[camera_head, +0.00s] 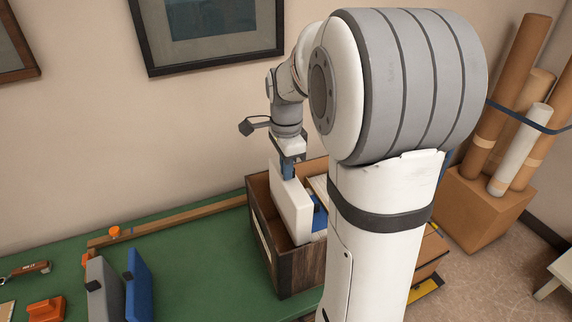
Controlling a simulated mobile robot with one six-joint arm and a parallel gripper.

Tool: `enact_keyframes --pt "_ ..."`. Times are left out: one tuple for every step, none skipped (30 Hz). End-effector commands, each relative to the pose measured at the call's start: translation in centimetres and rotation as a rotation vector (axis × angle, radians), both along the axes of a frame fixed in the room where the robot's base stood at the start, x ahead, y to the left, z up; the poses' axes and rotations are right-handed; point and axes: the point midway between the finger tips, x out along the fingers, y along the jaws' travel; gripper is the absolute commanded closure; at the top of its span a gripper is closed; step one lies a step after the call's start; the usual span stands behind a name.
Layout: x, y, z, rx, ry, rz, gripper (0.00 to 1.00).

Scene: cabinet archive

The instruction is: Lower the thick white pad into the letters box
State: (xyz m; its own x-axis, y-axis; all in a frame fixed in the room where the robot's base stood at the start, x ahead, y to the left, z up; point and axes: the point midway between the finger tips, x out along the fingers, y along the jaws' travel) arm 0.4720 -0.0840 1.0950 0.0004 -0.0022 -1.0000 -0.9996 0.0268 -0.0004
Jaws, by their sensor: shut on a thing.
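The thick white pad (290,207) stands upright, its upper end at my gripper (288,168). The gripper points down and is shut on the pad; my arm partly covers the view. The pad is at the opening of a dark wooden box (300,270), with its lower part by the near rim. I cannot tell how deep it sits or whether it touches the floor. A blue item (320,216) and a pale item show inside the box to the right of the pad. No label on the box can be read, and my arm hides its right side.
The box stands on a green table top (190,265). A grey folder (104,290) and a blue folder (138,287) stand upright to the left, near orange pieces (45,310). Cardboard tubes (510,90) stand in a carton at the right. Framed pictures hang behind.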

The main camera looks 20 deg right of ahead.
Motion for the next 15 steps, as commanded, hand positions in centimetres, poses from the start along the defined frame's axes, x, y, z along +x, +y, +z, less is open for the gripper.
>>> enact_keyframes --pt "0.0 0.0 -0.8 0.0 0.001 0.0 1.0" --pt "0.0 0.0 -1.0 0.0 0.001 0.0 1.0" --pt "0.0 0.0 -1.3 0.0 0.001 0.0 1.0" --pt "0.0 0.0 -1.6 0.0 0.001 0.0 1.0" --pt "0.0 0.0 -1.8 0.0 0.001 0.001 1.0" --pt "0.0 0.0 -2.1 0.0 0.001 0.001 1.0" --pt "0.0 0.0 -2.4 0.0 0.001 0.001 1.0" --pt "0.0 0.0 -2.6 0.0 0.001 0.001 1.0" --pt "0.0 0.0 -2.9 0.0 0.001 0.001 1.0" --pt "0.0 0.0 -3.2 0.0 0.001 0.001 1.0" --pt "0.0 0.0 -3.4 0.0 0.001 0.001 1.0" --pt "0.0 0.1 -3.8 0.0 0.001 0.001 1.0" --pt "0.0 0.1 -4.0 0.0 0.001 0.001 1.0" --pt "0.0 0.1 -4.2 0.0 0.002 0.001 1.0" --pt "0.0 0.1 -4.6 0.0 0.002 0.001 1.0"
